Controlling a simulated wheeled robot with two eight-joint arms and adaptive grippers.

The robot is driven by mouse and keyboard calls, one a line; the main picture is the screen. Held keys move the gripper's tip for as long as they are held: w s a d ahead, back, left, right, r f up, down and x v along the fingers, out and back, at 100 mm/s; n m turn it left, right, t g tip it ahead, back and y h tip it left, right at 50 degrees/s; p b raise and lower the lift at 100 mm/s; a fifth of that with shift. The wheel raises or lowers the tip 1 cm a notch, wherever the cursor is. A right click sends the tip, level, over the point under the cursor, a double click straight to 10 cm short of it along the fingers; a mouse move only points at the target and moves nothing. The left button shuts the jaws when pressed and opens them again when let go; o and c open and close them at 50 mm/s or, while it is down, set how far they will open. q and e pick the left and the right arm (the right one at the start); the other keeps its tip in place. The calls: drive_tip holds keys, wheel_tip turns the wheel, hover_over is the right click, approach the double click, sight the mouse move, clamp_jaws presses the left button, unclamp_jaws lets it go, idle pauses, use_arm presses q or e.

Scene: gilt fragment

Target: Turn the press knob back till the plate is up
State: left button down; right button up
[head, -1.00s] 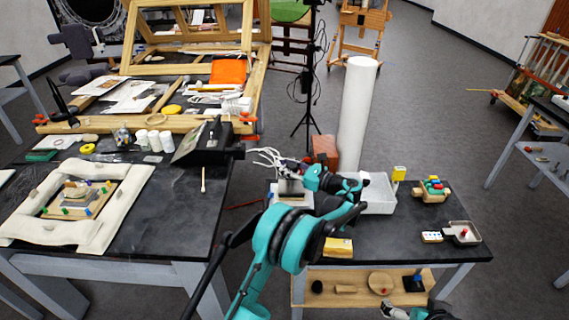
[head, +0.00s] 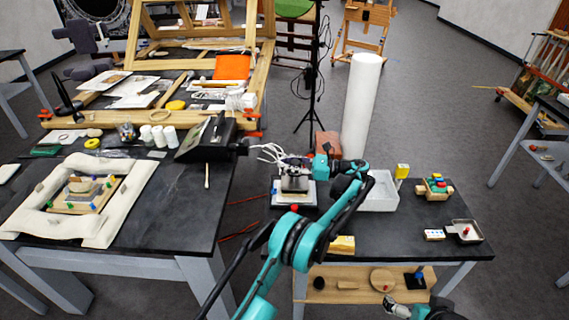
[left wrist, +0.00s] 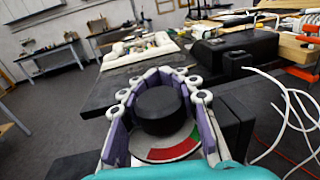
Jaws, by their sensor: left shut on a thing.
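The press (head: 294,187) stands at the left end of the right-hand black table, with a pale base under it. Its black round knob (left wrist: 160,108) fills the middle of the left wrist view, above a dial (left wrist: 172,147) with red and green sectors. My left gripper (left wrist: 160,96) is shut on the knob, its purple-lined fingers on both sides of it. In the head view my left gripper (head: 304,166) is at the top of the press and partly hides it. The plate's height cannot be told. My right gripper (head: 393,306) shows only small at the bottom edge.
White cables (head: 271,153) hang beside the press. A white tray (head: 380,204), a yellow block (head: 342,245) and a tray with a red piece (head: 465,231) are on the same table. A tall white roll (head: 361,105) stands behind. The table's front middle is clear.

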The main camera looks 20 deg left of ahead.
use_arm(q)
drive_tip(key=c, duration=1.1)
unclamp_jaws()
wheel_tip(320, 180, up, 10)
